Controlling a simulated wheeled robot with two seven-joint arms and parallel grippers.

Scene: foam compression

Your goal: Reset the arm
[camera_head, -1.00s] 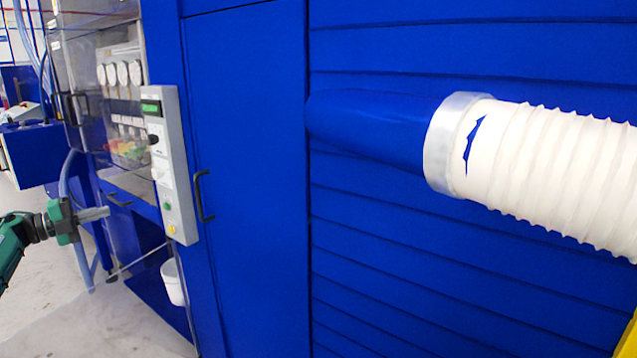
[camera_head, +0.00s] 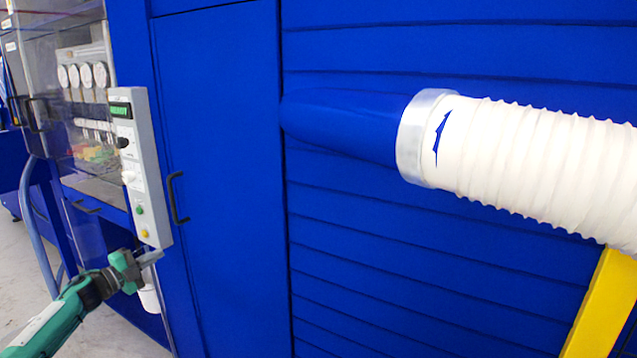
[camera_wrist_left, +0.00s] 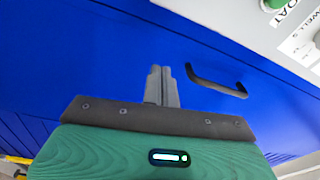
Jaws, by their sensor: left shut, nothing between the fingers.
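My left gripper (camera_head: 151,257) comes in from the left in the head view, low in the picture, just below the lower end of the grey control panel (camera_head: 140,170). Its fingers are together and hold nothing. In the left wrist view the closed fingers (camera_wrist_left: 161,82) point toward the blue cabinet (camera_wrist_left: 100,50), with a black door handle (camera_wrist_left: 217,82) beside them to the right. I cannot tell whether the fingertips touch anything. My right gripper is not in view.
A white corrugated hose (camera_head: 530,160) juts from the blue wall at the right. A yellow part (camera_head: 602,305) stands at the lower right. A white container (camera_head: 149,298) is partly hidden behind my left gripper. Open floor (camera_head: 25,300) shows at the lower left.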

